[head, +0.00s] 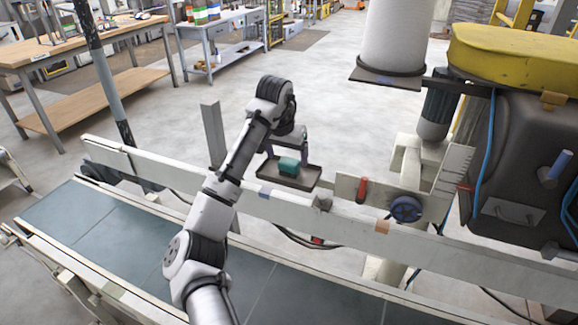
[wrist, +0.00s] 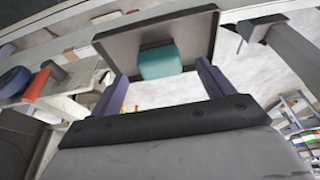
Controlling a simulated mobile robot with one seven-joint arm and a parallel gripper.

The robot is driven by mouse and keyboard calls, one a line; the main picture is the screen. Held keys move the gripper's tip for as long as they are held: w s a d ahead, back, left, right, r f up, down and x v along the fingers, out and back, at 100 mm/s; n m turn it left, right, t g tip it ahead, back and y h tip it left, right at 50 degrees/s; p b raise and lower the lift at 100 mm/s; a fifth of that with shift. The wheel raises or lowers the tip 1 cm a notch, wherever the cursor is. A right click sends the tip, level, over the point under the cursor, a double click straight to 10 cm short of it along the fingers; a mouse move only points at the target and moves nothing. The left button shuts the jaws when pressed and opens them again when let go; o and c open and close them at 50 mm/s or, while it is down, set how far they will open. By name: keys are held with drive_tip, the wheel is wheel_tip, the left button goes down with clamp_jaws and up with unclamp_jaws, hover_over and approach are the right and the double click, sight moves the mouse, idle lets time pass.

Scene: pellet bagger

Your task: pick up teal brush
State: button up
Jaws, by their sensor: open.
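The teal brush (head: 288,165) sits on a small dark tray (head: 302,181) mounted beside the far rail of the conveyor. In the wrist view the teal brush (wrist: 161,62) shows a teal block with a darker edge, lying on the tray (wrist: 205,35). My gripper (head: 286,146) is over the tray in the head view, close to the brush. In the wrist view my gripper (wrist: 163,80) is open, with its two purple fingers apart on either side of the brush. I cannot tell whether either finger touches it.
The conveyor rail (head: 330,213) runs beside the tray, with the grey-green belt (head: 110,235) in front. A red handle (head: 362,189) and a blue knob (head: 406,209) sit right of the tray. A grey post (head: 213,135) stands left of it. Open floor lies behind.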

sight(289, 161)
drive_tip(key=p+x, duration=0.1)
drive_tip(key=x, duration=0.4)
drive_tip(key=shift+w+d, duration=0.1)
drive_tip(key=shift+r, duration=0.1)
drive_tip(key=c, duration=1.1)
